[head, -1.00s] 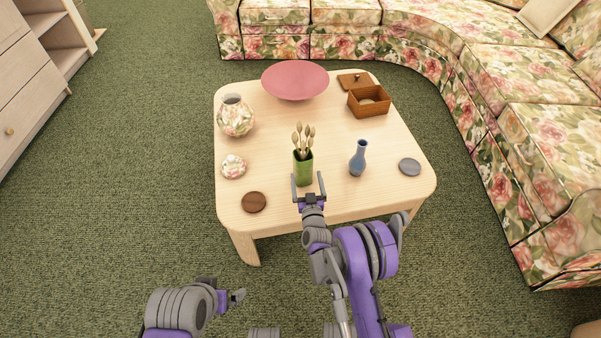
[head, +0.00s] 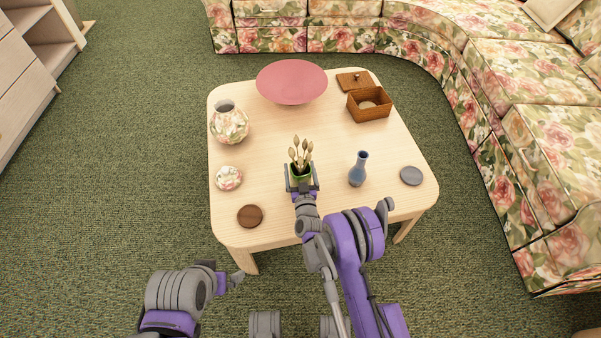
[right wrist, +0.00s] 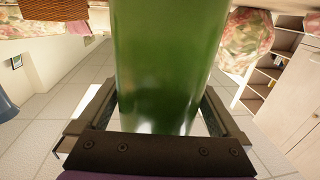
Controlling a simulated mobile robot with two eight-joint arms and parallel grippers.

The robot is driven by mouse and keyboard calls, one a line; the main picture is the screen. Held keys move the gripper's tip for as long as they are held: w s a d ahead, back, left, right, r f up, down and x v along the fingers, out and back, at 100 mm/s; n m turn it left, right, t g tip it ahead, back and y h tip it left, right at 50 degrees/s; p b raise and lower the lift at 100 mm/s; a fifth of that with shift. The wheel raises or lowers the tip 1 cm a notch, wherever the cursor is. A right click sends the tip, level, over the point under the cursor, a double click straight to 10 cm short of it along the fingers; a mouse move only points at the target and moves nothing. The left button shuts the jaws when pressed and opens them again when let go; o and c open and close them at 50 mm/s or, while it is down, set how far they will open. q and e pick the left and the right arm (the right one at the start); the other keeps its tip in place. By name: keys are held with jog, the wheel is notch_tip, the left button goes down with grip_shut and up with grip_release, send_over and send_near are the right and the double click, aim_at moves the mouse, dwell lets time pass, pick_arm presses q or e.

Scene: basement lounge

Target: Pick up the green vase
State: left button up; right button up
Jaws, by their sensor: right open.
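The green vase (head: 301,171) stands on the wooden table with several pale dried stems in it. In the head view its lower part is hidden behind my right gripper (head: 302,180). In the right wrist view the green vase (right wrist: 165,65) fills the middle and lies between the two fingers of my right gripper (right wrist: 160,105). The fingers are open, one on each side of it, with a small gap showing. My left gripper (head: 237,277) is low in front of the table, away from the vase; its jaws are too small to judge.
On the table (head: 330,130) are a blue vase (head: 357,171) right of the green one, a grey disc (head: 411,176), a brown disc (head: 250,216), a floral lidded pot (head: 228,178), a floral vase (head: 229,124), a pink bowl (head: 292,83) and a wicker box (head: 369,105). A floral sofa (head: 520,110) stands right.

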jog(key=shift+w, duration=0.45)
jog(key=shift+s+r, duration=0.15)
jog(key=shift+s, duration=0.1)
jog(key=shift+c, duration=0.7)
jog(key=c, duration=1.3)
